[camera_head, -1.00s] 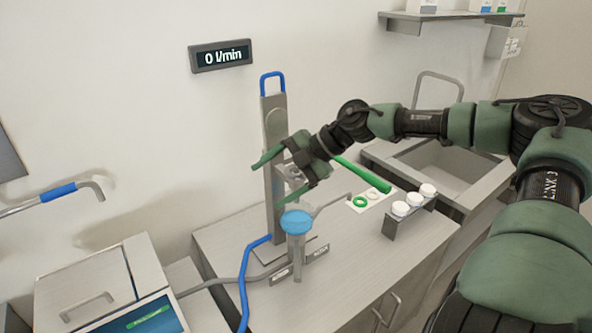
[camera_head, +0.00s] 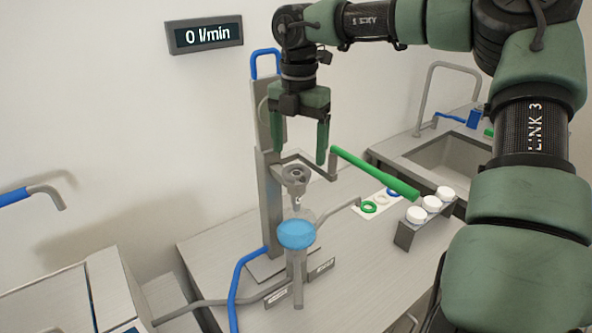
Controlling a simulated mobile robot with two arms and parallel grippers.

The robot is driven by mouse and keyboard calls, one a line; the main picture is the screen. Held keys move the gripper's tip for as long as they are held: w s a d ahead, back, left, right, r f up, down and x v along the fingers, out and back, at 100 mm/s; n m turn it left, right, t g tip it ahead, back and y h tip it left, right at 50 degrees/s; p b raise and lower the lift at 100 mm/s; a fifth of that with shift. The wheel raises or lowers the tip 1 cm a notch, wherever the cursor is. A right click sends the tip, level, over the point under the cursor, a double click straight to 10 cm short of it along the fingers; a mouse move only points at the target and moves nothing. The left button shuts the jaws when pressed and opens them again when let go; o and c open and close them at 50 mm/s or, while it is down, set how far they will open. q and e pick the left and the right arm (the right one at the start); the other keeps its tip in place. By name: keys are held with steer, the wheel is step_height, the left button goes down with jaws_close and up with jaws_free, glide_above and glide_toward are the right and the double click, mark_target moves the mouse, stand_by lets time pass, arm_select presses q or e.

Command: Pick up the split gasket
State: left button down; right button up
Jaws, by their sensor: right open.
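Three rings lie in a row on a white mat (camera_head: 360,211) on the bench: a green ring (camera_head: 369,207), a pale ring (camera_head: 381,199) and a blue ring (camera_head: 393,192). They are too small to tell whether one is split, so I cannot tell which is the split gasket. My right gripper (camera_head: 302,152) points down, open and empty, beside the filler's upright column and above its metal nozzle part (camera_head: 296,177). It is to the left of the rings and higher than them. My left gripper is out of view.
A green handle (camera_head: 375,173) sticks out between my right gripper and the rings. A grey rack (camera_head: 404,235) holds three white-topped jars. A sink (camera_head: 448,156) is behind.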

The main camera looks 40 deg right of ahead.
mark_target(297, 173)
steer(key=f, duration=0.1)
steer(key=w+f+p, duration=0.1)
steer(key=f, duration=0.1)
steer(key=shift+d+p, duration=0.2)
steer(key=shift+p, duration=0.1)
steer(key=shift+w+d+f, duration=0.15)
steer(key=shift+d+f, duration=0.05)
steer(key=shift+f, duration=0.85)
steer(key=shift+a+r, duration=0.1)
steer(key=c, duration=1.2)
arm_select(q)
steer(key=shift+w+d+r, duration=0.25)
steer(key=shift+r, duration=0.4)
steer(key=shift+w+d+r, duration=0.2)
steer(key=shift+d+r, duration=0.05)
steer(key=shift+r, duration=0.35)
arm_select(e)
steer(key=shift+c, duration=1.1)
